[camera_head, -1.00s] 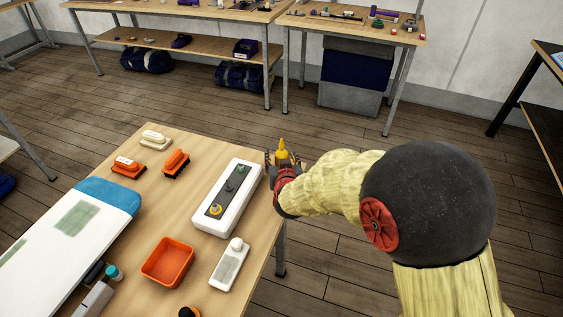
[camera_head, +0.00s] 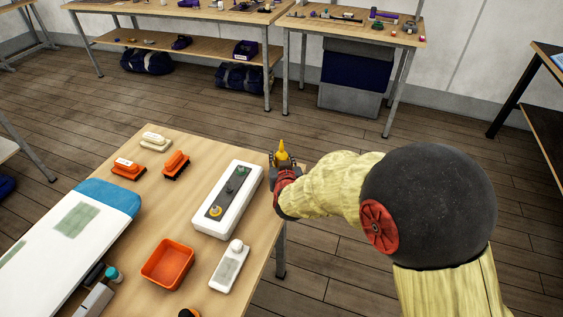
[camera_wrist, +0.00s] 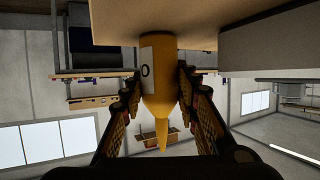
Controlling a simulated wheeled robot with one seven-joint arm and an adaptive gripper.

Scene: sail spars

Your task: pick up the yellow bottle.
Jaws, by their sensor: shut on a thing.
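The yellow bottle (camera_head: 282,149) stands upright at the right edge of the wooden table in the head view, its pointed nozzle up. My gripper (camera_head: 282,166) is around its body, fingers on both sides. In the wrist view the picture is upside down, and the yellow bottle (camera_wrist: 160,85) with a pale label sits between the two dark fingers of my gripper (camera_wrist: 160,105). The fingers are closed onto its sides. The bottle's base meets or is very close to the tabletop (camera_wrist: 190,25); I cannot tell whether it touches.
A white block with a dark strip (camera_head: 228,198) lies just left of my gripper. Open floor lies to the right.

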